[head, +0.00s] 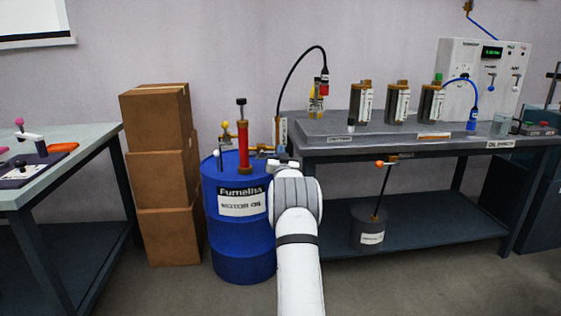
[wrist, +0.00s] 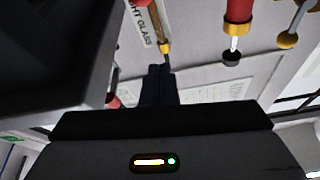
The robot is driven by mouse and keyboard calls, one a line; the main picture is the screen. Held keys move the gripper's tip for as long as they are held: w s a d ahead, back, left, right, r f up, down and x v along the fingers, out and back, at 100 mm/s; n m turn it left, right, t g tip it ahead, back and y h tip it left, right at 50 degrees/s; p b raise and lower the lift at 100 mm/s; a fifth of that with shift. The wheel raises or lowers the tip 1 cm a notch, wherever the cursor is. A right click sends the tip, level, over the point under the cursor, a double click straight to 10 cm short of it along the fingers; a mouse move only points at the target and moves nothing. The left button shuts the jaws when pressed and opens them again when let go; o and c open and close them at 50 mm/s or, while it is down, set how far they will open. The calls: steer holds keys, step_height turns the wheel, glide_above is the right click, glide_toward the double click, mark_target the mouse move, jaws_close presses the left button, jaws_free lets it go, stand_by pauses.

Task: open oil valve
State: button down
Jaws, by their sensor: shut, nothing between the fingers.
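A blue motor oil drum (head: 238,232) stands left of the bench in the head view. A red pump cylinder (head: 242,140) with a dark top knob rises from it; the cylinder also shows in the wrist view (wrist: 238,10). A yellow-knobbed lever (head: 225,131) is left of the cylinder; its yellow ball (wrist: 287,40) is at the wrist view's upper right. I cannot tell which part is the oil valve. My gripper (head: 283,163) is at the drum's right top edge. In the wrist view its fingers (wrist: 160,72) are shut and empty, close to a yellow-tipped part (wrist: 165,47) beside the sight glass label (wrist: 139,22).
The bench (head: 400,148) on the right carries several cylinders and a control panel (head: 485,75). An orange-knobbed lever (head: 381,163) stands on a pot (head: 368,225) on its lower shelf. Stacked cardboard boxes (head: 160,175) and another table (head: 90,143) are left of the drum.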

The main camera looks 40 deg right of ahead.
steer(key=shift+p+v, duration=0.55)
steer(key=shift+v, duration=2.4)
